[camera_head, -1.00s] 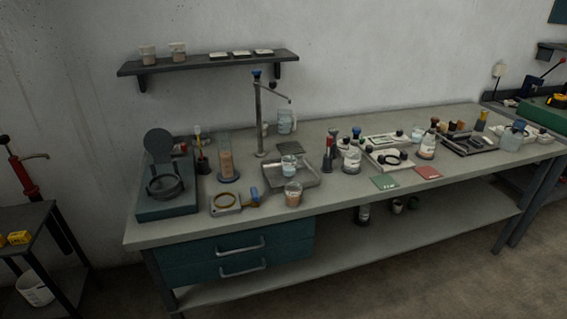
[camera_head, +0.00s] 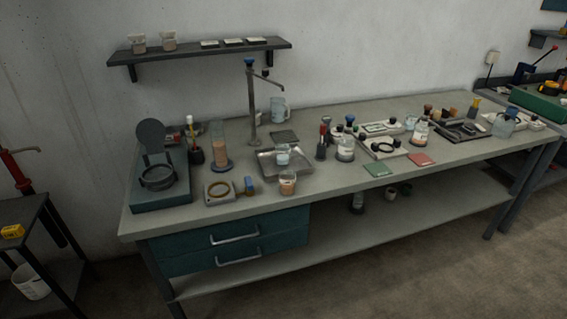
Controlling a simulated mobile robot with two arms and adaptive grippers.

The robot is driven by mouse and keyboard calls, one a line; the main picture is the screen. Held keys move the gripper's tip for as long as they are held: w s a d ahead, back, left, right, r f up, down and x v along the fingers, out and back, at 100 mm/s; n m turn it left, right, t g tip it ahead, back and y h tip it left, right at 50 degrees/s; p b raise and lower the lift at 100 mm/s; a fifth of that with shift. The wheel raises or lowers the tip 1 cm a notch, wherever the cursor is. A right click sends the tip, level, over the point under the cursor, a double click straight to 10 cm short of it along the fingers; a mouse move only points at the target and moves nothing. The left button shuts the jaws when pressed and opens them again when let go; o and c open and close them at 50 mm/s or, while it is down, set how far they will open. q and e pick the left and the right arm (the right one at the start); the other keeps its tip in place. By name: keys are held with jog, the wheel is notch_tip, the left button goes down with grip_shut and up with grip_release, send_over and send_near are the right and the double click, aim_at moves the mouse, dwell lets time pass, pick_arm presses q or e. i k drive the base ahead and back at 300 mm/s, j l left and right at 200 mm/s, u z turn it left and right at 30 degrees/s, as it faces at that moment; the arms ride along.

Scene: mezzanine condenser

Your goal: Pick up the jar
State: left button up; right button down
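Several glass vessels that could be the jar stand on the grey workbench (camera_head: 330,195); I cannot tell which one is meant. A small jar with brownish contents (camera_head: 288,183) stands near the front edge, in front of the metal tray (camera_head: 303,164). A small beaker (camera_head: 283,154) stands in that tray. A labelled bottle-like jar (camera_head: 345,148) stands mid-bench, and another (camera_head: 420,133) is further right. Two small jars (camera_head: 138,43) (camera_head: 168,41) stand on the wall shelf (camera_head: 200,50). Neither of my grippers is in view.
A tall tap (camera_head: 252,105) rises behind the tray. A teal box with a round lid (camera_head: 160,185) fills the left end. Green (camera_head: 380,169) and red (camera_head: 421,159) cards lie near the front edge. The lower shelf (camera_head: 330,235) is mostly clear. A side table (camera_head: 20,215) stands at left.

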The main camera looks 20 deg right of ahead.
aim_at(283, 154)
jog(key=i+l+u, duration=0.15)
jog(key=l, duration=0.35)
jog(key=i+l+u, duration=0.15)
jog(key=l, duration=0.4)
jog(key=l+u, duration=0.15)
jog(key=l, duration=0.35)
